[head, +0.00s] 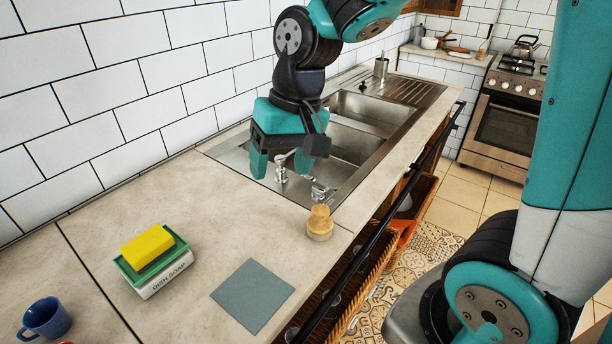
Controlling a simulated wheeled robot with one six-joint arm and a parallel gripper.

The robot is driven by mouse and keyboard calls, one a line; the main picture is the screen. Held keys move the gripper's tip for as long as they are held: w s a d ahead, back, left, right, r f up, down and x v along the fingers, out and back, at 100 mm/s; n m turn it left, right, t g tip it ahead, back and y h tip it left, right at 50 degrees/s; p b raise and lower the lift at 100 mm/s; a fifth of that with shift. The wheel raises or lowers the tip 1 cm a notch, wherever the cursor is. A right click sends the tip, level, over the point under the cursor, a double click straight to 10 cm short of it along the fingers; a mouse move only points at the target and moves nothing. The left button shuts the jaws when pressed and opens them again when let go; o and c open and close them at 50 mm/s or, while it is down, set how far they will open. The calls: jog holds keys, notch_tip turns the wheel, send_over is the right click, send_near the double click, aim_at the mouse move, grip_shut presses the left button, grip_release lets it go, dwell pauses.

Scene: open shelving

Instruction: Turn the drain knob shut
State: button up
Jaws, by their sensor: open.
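The steel sink (357,145) is set in the counter. Two small chrome fittings stand at its near end. One chrome fitting (281,173) is below and between my fingers, and the other (319,191) is to the right, near the sink's front corner. I cannot tell which is the drain knob, or how it is turned. My gripper (280,166) points down over the near end of the sink, its teal fingers apart with nothing seen held between them. The gripper and wrist hide part of the sink behind them. I cannot tell whether a finger touches a fitting.
A wooden-handled brush (320,222) stands by the sink's near corner. A grey-blue cloth (252,295) and blue mug (45,318) are nearer. A black rail (350,278) runs along the counter front.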

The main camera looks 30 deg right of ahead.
jog(key=w+d+f+m+h+p, duration=0.1)
jog(key=w+d+m+h+p, duration=0.15)
jog(key=w+d+m, duration=0.55)
jog(key=m+p, duration=0.3)
jog(key=m, duration=0.2)
send_over(318, 188)
notch_tip(318, 188, down, 5)
jog(key=shift+g, duration=0.3)
notch_tip(318, 188, down, 16)
jog(key=p, duration=0.3)
jog(key=shift+s+f+p, duration=0.1)
jog(key=shift+p, duration=0.2)
jog(key=shift+f, duration=0.45)
jog(key=shift+c, duration=0.2)
jog(key=c, duration=0.9)
